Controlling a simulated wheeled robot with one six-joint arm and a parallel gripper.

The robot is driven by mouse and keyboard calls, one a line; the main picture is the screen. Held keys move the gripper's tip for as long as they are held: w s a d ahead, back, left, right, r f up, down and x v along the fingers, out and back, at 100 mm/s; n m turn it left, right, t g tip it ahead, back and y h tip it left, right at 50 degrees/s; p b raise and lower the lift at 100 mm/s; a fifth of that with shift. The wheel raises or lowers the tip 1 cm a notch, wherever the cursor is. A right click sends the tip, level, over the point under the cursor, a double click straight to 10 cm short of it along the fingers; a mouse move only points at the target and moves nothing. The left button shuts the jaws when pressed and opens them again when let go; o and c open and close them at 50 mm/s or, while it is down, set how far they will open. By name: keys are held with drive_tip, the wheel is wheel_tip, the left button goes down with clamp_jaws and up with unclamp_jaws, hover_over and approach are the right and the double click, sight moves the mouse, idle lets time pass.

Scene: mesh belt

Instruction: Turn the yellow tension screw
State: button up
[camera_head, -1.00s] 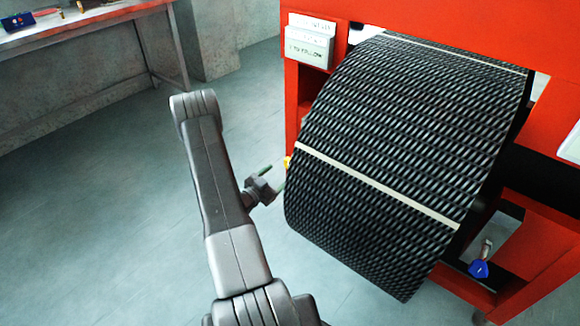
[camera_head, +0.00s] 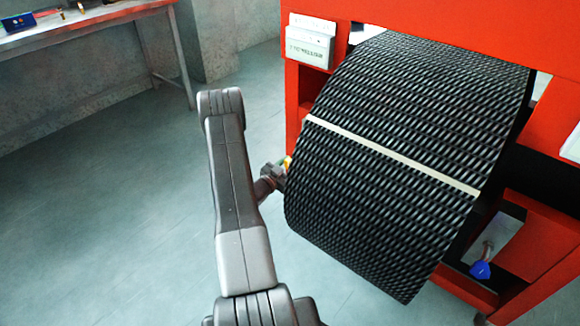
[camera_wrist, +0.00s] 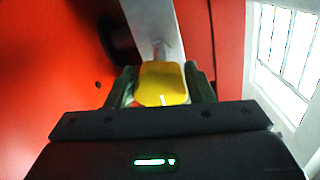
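The yellow tension screw (camera_wrist: 162,84) sits between the two fingers of my gripper (camera_wrist: 162,88) in the wrist view. Its head is a rounded yellow block that nearly fills the space between the fingers, with a pale shaft behind it. I cannot tell whether the fingers press on it or stand just clear. In the head view my gripper (camera_head: 279,171) is at the left edge of the belt's end. Only a small bit of the yellow screw (camera_head: 288,162) shows there, and the fingers are mostly hidden.
The black mesh belt (camera_head: 400,130) with a pale cross strip curves down beside my gripper. A red frame (camera_head: 430,20) surrounds it, with a grey labelled box (camera_head: 310,42) at upper left. A blue knob (camera_head: 480,270) is at lower right. Open floor (camera_head: 100,220) lies left; a bench (camera_head: 80,25) stands behind.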

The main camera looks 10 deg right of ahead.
drive_tip(key=shift+c, duration=0.8)
drive_tip(key=shift+f+m+b, duration=0.1)
drive_tip(key=shift+m+b, duration=0.2)
drive_tip(key=shift+b, duration=0.3)
drive_tip(key=shift+f+m+b, duration=0.1)
drive_tip(key=shift+m+b, duration=0.2)
drive_tip(key=shift+b, duration=0.15)
drive_tip(key=m+b, duration=0.2)
drive_tip(key=b, duration=0.1)
drive_tip(key=shift+f, duration=0.1)
drive_tip(key=m+b, duration=0.6)
drive_tip(key=b, duration=0.3)
drive_tip(key=shift+w+a+m, duration=0.1)
drive_tip(key=shift+m, duration=0.2)
drive_tip(key=m+b, duration=0.2)
drive_tip(key=m, duration=0.1)
drive_tip(key=shift+r+m+b, duration=0.3)
drive_tip(key=shift+r, duration=0.05)
drive_tip(key=shift+r+m, duration=0.15)
drive_tip(key=shift+m, duration=1.75)
